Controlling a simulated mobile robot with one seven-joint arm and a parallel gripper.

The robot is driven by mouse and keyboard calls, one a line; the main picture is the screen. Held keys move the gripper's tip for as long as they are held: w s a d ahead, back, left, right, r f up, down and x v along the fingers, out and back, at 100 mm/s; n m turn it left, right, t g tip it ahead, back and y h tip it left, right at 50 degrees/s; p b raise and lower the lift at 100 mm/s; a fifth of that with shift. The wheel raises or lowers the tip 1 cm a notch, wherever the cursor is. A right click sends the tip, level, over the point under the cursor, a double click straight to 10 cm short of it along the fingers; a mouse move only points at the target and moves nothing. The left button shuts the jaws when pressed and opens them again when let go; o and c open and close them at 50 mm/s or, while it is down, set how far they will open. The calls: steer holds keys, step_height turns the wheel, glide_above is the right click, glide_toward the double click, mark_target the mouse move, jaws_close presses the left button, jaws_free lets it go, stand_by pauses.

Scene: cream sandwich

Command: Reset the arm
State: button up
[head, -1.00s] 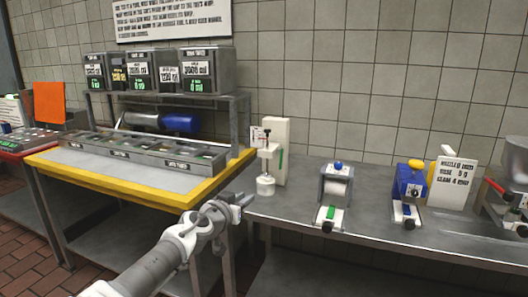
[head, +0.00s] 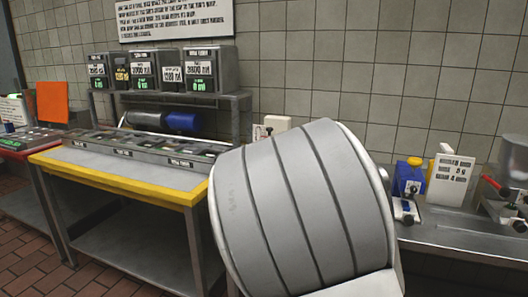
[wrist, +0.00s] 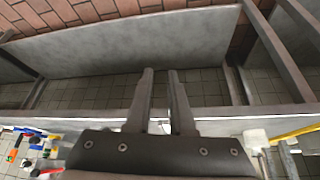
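My arm's large grey link (head: 300,210) fills the middle of the head view, close to the camera. My gripper is hidden in that view. In the wrist view my gripper (wrist: 161,73) shows two dark fingers with a clear gap and nothing between them. Beyond the fingers are a grey shelf surface (wrist: 90,48), tiled wall and a strip of brick floor.
The yellow-edged table (head: 120,180) stands at left, with bins (head: 135,147) on it and dispensers (head: 180,70) above. The steel counter (head: 470,231) at right carries a blue device (head: 407,178) and a sign (head: 451,180). My arm hides the counter's middle.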

steer(key=s+r+n+y, duration=0.1)
steer(key=s+r+n, duration=0.1)
steer(key=s+r, duration=0.45)
steer(key=s+r+n+t+y, duration=0.1)
steer(key=s+r+n, duration=0.2)
steer(key=s, duration=0.7)
steer(key=s+r+n+y, duration=0.1)
steer(key=s+r+n, duration=0.1)
steer(key=s+r, duration=0.5)
step_height(320, 180, up, 11)
steer(key=s+p, duration=0.1)
steer(key=p, duration=1.2)
steer(key=shift+s+d, duration=0.2)
stand_by(0.4)
